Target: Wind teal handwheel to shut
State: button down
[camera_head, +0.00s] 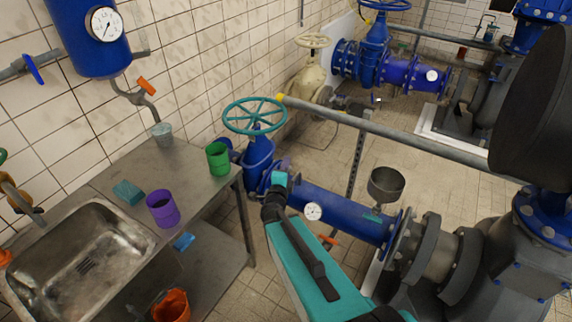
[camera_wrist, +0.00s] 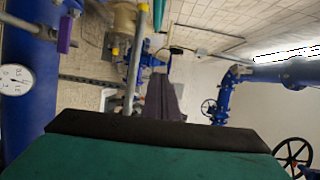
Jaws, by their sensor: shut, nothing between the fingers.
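The teal handwheel (camera_head: 256,115) sits on top of a blue valve (camera_head: 258,158) in the head view, left of centre. It has a round rim with spokes and lies roughly level. My gripper (camera_head: 284,165) is at the end of my teal arm, below and slightly right of the wheel in the picture, apart from its rim. Its fingers are small and partly hidden by my wrist there. In the wrist view my gripper (camera_wrist: 165,97) shows as a dark shape, shut and empty. A teal strip at the top of that view may be part of the wheel; I cannot tell.
A grey rail (camera_head: 400,138) runs just right of the wheel. A blue pipe (camera_head: 335,212) with a gauge (camera_head: 313,211) lies below. A metal bench with a sink (camera_head: 75,262), a green cup (camera_head: 218,158) and a purple cup (camera_head: 163,208) stands left. A cream valve (camera_head: 309,70) is behind.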

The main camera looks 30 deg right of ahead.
jog(key=s+a+f+n+y+b, duration=0.1)
jog(key=a+f+n+y+b, duration=0.2)
jog(key=a+f, duration=0.55)
jog(key=s+a+f+n+y+b, duration=0.1)
jog(key=a+f+n+y, duration=0.35)
jog(key=f, duration=0.65)
jog(key=s+a+f+n+g+y+b, duration=0.1)
jog(key=s+a+f+n+g+y, duration=0.15)
jog(key=s+a+f, duration=0.35)
jog(key=s+a+f+n+g+y+b, duration=0.1)
jog(key=s+a+f+n+g, duration=0.2)
jog(key=f, duration=0.5)
jog(key=s+a+f+n+g+y, duration=0.1)
jog(key=s+a+f+n+g, duration=0.2)
jog(key=s, duration=0.4)
jog(key=s+a+f+n+g, duration=0.1)
jog(key=s+f+n+g, duration=0.25)
jog(key=s+f, duration=0.2)
jog(key=s+d+r+n+g, duration=0.1)
jog(key=s+n+g, duration=0.2)
jog(key=s, duration=0.5)
jog(key=s+d+r+n+g+h, duration=0.1)
jog(key=s+d+n+g, duration=0.1)
jog(key=s, duration=0.6)
jog(key=shift+s+d+r+n+g+b, duration=0.25)
jog(key=shift+n+g, duration=0.3)
jog(key=shift+g, duration=0.65)
jog(key=shift+f, duration=0.1)
